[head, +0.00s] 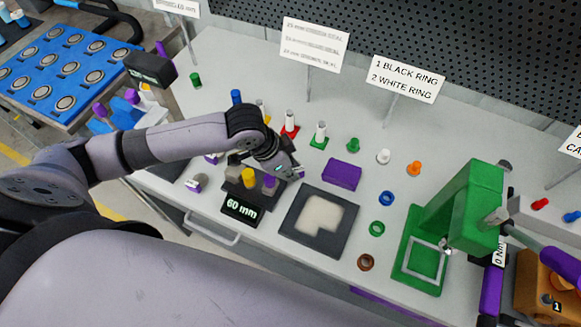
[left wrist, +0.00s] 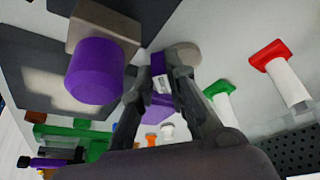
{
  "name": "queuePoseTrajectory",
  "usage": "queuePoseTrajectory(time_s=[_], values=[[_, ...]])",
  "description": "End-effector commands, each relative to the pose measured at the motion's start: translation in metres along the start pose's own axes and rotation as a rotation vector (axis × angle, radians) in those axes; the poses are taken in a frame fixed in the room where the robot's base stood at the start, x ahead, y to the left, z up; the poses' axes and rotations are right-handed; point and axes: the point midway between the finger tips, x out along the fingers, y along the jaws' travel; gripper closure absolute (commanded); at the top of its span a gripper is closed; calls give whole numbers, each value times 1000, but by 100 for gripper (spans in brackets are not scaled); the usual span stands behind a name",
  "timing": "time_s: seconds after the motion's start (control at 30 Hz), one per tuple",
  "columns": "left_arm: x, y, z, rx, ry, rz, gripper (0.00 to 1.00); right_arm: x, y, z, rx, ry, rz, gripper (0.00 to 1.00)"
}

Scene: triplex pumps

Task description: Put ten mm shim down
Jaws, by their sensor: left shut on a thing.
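My left gripper (head: 287,172) is over the table, just right of a dark holder beside the "60 mm" display (head: 240,208). In the left wrist view the fingers (left wrist: 163,84) are nearly together, with a small piece bearing a white label (left wrist: 162,83) between their tips. I take this piece to be the ten mm shim; its marking is too small to read. Most of it is hidden by the fingers. A purple cylinder (head: 270,183) stands close below the gripper; it shows large in the left wrist view (left wrist: 95,72). My right gripper is not in view.
A purple block (head: 342,174) and a dark square pad with a pale middle (head: 292,225) lie right of the gripper. A yellow cylinder (head: 249,178) stands left of it. Several rings and small parts are spread further right, before a green press (head: 455,215).

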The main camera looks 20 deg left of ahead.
Motion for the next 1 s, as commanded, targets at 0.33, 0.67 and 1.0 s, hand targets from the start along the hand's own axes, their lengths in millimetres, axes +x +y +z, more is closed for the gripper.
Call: queuePoseTrajectory(time_s=[0.33,0.67,1.0], values=[[2,0,1,-1,-1,0,83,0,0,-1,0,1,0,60],[2,0,1,0,-1,0,66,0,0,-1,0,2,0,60],[-7,-1,0,1,-1,-2,66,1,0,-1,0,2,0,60]])
